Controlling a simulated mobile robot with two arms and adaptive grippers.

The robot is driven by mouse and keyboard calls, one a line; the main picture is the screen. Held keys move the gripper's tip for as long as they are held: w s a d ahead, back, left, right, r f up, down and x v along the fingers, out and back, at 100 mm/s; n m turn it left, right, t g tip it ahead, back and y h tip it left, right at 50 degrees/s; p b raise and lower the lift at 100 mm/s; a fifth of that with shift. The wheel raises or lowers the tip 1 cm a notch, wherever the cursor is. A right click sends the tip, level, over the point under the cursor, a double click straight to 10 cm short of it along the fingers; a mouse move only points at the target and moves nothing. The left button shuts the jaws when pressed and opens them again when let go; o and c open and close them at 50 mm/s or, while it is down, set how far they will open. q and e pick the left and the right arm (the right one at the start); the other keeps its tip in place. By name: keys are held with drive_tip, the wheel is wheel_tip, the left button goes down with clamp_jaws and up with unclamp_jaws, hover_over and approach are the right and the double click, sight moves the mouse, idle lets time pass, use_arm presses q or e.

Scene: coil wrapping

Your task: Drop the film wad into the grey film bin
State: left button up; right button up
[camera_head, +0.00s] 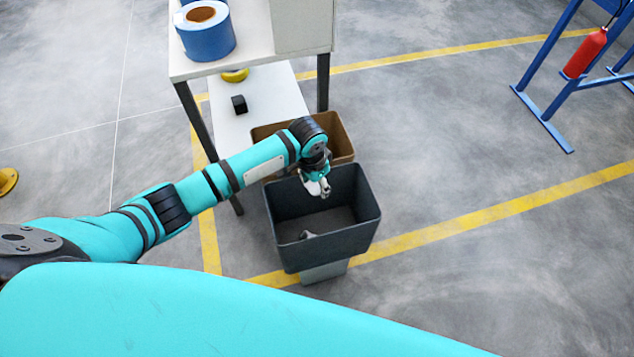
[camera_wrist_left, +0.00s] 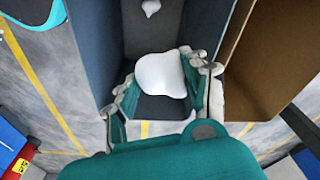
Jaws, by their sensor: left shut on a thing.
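The grey film bin (camera_head: 325,250) stands on the floor in the head view, and its dark wall also shows in the left wrist view (camera_wrist_left: 92,45). My left gripper (camera_head: 322,189) points down over the bin's opening, near its back rim. In the left wrist view, the left gripper (camera_wrist_left: 160,82) is shut on a white, rounded film wad (camera_wrist_left: 162,74) between its fingers. In the head view the wad is mostly hidden by the gripper. A small pale piece (camera_head: 307,235) lies inside the bin. My right gripper is not in view.
A brown bin (camera_head: 338,135) stands directly behind the grey one. A white table (camera_head: 250,45) with a blue roll (camera_head: 207,42) stands behind, with a black object (camera_head: 239,104) on its lower shelf. Floor right of the bins is clear, up to a blue frame (camera_head: 545,118).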

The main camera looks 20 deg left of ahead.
sight(313, 185)
use_arm(q)
drive_tip(key=shift+r, duration=0.1)
drive_tip(key=o, duration=1.1)
wheel_tip(313, 185, up, 12)
drive_tip(key=s, duration=0.1)
drive_tip(key=shift+a, duration=0.4)
drive_tip(key=shift+s, duration=0.1)
